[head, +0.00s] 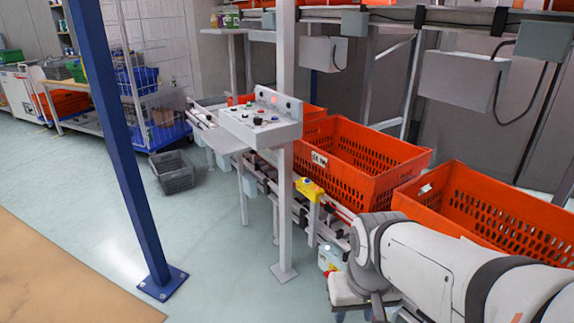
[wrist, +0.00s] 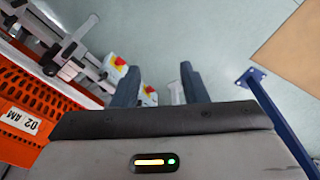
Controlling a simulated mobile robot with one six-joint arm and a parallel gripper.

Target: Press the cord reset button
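A grey control panel (head: 262,118) with several buttons and a lit red one stands on a post beside the conveyor. A yellow box (head: 310,188) with a bluish button sits lower on the conveyor's near side. A white box (head: 330,258) with yellow and red parts is lower still, close to my arm. I cannot read which button is the cord reset. My gripper (wrist: 158,80) is open and empty, its two dark fingers apart over the floor. In the wrist view, small boxes with red and yellow parts (wrist: 116,68) lie left of and partly behind the left finger.
Orange totes (head: 350,165) stand on the conveyor behind the panel; one tote (wrist: 35,105) is at the wrist view's left. A blue post (head: 120,145) rises from the floor at left. A grey crate (head: 174,172) lies on the otherwise clear floor.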

